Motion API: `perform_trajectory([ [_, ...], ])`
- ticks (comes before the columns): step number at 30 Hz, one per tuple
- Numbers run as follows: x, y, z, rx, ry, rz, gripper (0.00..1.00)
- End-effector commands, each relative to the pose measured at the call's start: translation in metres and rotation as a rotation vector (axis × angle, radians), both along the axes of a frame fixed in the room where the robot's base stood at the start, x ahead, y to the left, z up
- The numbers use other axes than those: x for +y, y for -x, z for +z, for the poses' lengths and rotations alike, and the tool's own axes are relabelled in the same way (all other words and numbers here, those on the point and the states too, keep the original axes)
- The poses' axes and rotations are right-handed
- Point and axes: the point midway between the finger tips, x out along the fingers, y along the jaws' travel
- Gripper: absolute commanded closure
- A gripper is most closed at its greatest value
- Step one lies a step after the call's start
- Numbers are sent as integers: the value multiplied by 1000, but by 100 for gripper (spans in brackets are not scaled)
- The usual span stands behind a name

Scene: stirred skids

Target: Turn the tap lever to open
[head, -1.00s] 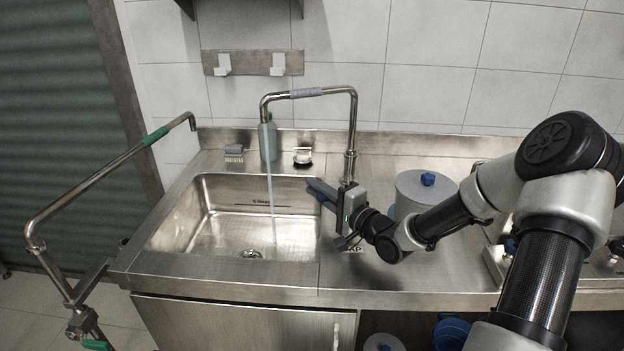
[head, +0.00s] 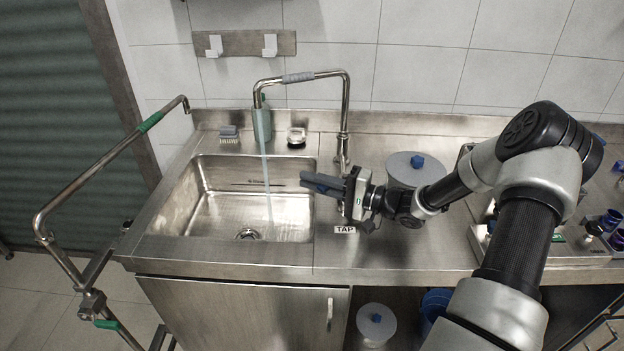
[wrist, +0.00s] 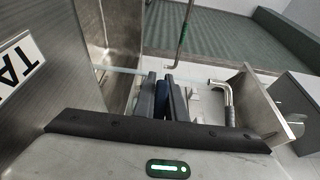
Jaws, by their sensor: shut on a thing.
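The metal gooseneck tap (head: 345,110) stands at the sink's right rear corner, with a grey sleeve on its top pipe. A water stream (head: 265,170) runs from its spout into the steel sink (head: 215,218). My gripper (head: 322,184) is beside the tap's base, its fingers pointing left over the sink's right edge. In the wrist view my gripper (wrist: 163,97) is shut on the dark blue tap lever (wrist: 163,100), seen as a strip between the fingers. In the head view the fingers and gripper body hide most of the lever.
A TAP label (head: 344,230) lies on the counter before my gripper. A lidded pot (head: 402,172) stands close behind my arm. A green bottle (head: 262,125), brush (head: 229,134) and small dish (head: 296,137) line the back of the sink. A pipe rail (head: 95,175) stands left.

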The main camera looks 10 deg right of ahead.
Motion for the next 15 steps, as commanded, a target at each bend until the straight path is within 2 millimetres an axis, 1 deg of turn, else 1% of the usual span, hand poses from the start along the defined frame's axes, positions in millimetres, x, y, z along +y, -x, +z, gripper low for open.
perform_trajectory([
  [6, -1, 0, -1, 1, 1, -2, 100],
  [7, 0, 0, -1, 0, 1, -2, 86],
  [9, 0, 0, -1, 0, 1, -2, 74],
  [10, 0, 0, -1, 0, 1, -2, 70],
  [15, 0, 0, 0, -1, 1, -2, 70],
])
